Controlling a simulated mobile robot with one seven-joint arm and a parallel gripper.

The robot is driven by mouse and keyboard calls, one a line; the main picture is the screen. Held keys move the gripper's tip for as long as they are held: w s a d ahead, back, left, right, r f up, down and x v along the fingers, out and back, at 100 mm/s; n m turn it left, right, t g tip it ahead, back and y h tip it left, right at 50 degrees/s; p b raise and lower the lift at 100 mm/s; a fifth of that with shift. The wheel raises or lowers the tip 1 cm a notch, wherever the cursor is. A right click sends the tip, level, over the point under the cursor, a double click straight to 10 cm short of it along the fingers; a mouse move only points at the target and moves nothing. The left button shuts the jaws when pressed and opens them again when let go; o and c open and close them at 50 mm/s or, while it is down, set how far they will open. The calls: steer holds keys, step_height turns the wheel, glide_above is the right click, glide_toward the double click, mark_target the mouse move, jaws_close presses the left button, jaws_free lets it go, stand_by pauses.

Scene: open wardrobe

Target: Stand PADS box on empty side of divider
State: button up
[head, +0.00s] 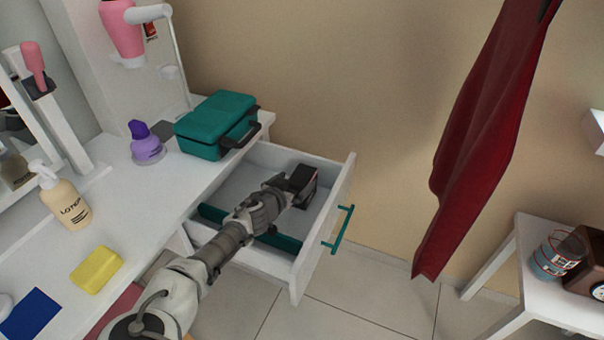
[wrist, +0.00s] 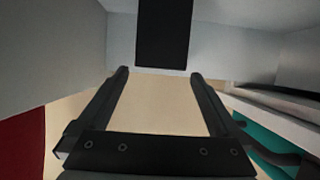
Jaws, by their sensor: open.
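The drawer (head: 323,222) is pulled out, with a teal divider (head: 280,241) lying across its inside. A dark box (head: 305,182), likely the PADS box, stands in the drawer on the far side of the divider, near the back wall; no lettering is readable. It shows as a black block (wrist: 164,35) at the top of the wrist view, beyond the fingertips. My gripper (wrist: 158,75) is open, with nothing seen held between its fingers. In the head view my gripper (head: 284,190) reaches into the drawer beside the box, and my arm hides part of the divider.
A teal case (head: 215,125) stands on the dresser top right behind the drawer. A red garment (head: 490,130) hangs right of the drawer, above clear floor.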

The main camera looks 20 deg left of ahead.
steer(key=v, duration=0.3)
steer(key=shift+s, duration=0.25)
steer(key=shift+r, duration=0.1)
